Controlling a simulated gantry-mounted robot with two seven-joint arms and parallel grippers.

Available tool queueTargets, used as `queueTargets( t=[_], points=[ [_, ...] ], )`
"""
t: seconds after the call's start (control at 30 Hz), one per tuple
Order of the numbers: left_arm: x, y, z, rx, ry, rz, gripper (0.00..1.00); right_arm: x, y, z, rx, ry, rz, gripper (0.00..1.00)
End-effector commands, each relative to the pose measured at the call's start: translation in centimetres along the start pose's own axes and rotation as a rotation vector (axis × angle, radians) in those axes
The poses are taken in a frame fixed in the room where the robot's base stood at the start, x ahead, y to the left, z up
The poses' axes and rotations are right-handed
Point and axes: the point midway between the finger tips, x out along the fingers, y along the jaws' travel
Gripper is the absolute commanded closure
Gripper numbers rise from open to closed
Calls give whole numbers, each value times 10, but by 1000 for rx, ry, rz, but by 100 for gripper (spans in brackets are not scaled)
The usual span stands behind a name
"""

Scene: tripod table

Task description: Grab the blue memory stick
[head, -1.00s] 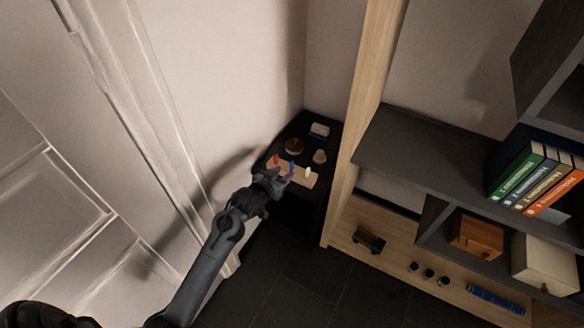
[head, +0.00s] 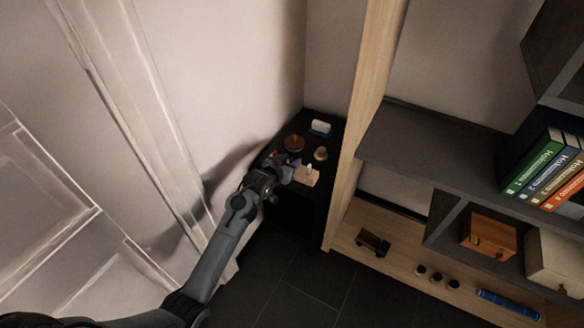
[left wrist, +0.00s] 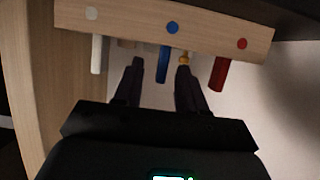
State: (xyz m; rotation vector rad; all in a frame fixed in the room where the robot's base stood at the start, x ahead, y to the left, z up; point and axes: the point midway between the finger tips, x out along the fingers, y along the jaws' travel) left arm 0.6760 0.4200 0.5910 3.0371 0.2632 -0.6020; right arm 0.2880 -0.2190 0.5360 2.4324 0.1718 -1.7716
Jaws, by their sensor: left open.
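A light wooden holder (head: 307,178) stands on the small black table and carries a white, a blue and a red stick. In the left wrist view the holder (left wrist: 205,28) crosses the top. The blue memory stick (left wrist: 165,62) sits in its middle, between the white stick (left wrist: 97,55) and the red stick (left wrist: 221,72). My left gripper (head: 284,170) is at the holder and hides the blue stick in the head view. In the left wrist view the left gripper (left wrist: 161,66) is open, its fingertips on either side of the blue stick. Contact cannot be told. My right gripper is out of view.
The black table (head: 297,207) also bears a round brown item (head: 294,143), a small tan item (head: 320,154) and a white box (head: 320,127). The wall is close on the left. A wooden upright (head: 350,130) and shelves (head: 420,150) stand on the right.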

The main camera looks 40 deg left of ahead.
Motion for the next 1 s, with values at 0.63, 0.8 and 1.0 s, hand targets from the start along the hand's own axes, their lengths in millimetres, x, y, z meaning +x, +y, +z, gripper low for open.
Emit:
queueTargets(
  t=[0.63,0.8,1.0],
  points=[
    [0,0,0,1,-1,0,100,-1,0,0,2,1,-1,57],
    [0,0,0,1,-1,0,100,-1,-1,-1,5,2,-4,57],
    [-2,0,-6,1,0,0,100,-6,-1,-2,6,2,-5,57]
  ],
)
